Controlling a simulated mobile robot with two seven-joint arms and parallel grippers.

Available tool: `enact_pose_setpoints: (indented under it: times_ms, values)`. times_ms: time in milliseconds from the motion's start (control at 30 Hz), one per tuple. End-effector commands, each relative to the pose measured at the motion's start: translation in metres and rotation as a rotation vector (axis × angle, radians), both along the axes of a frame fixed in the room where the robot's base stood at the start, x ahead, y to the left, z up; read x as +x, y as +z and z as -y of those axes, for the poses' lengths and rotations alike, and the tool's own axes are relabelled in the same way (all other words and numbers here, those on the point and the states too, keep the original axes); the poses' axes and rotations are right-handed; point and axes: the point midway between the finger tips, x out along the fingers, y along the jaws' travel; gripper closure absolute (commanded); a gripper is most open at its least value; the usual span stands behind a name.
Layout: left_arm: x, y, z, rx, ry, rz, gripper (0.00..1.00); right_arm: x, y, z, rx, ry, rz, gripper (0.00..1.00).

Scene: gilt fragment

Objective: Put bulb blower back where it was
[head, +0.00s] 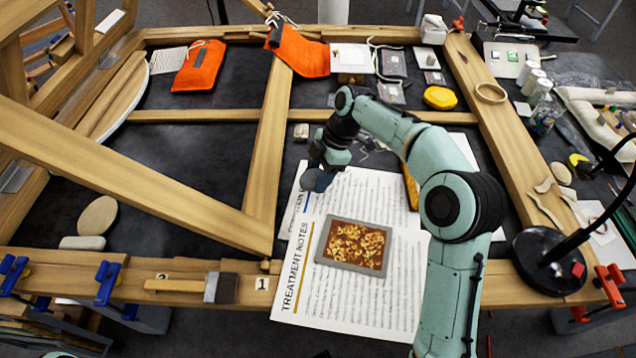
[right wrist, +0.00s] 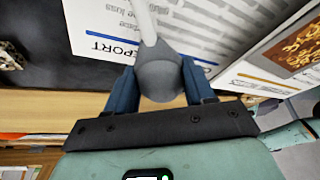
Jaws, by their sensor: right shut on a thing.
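The bulb blower (right wrist: 160,75), a grey bulb with a pale nozzle, sits between the two blue fingers of my right gripper (right wrist: 158,90) in the right wrist view. The gripper is shut on it, and the nozzle points away from the palm. The blower is hard to make out there. I cannot tell whether it touches the paper. My left gripper is not in view.
A framed gilt fragment (head: 353,246) lies on the notes. A black lamp base (head: 545,262) stands at right.

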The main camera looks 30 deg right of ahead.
Motion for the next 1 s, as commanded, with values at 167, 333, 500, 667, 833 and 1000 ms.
enact_pose_setpoints:
  times_ms: [167, 333, 500, 667, 833, 1000]
  values:
    - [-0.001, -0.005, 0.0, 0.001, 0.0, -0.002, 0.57, -0.001, -0.029, 0.0, 0.001, 0.0, -0.004, 0.82]
    - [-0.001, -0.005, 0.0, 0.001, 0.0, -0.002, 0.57, 0.0, -0.032, 0.0, 0.0, 0.0, -0.001, 0.82]
    - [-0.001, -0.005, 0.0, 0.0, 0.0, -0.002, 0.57, 0.0, -0.033, 0.0, 0.0, 0.001, -0.002, 0.82]
    - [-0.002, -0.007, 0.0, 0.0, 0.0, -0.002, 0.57, 0.0, -0.036, 0.0, 0.0, 0.0, -0.002, 0.24]
    - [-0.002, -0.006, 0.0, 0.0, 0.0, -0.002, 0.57, 0.0, -0.035, 0.0, 0.0, 0.0, -0.002, 0.21]
    - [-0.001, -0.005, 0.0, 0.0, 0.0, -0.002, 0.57, 0.0, -0.033, 0.0, 0.0, -0.001, -0.001, 0.21]
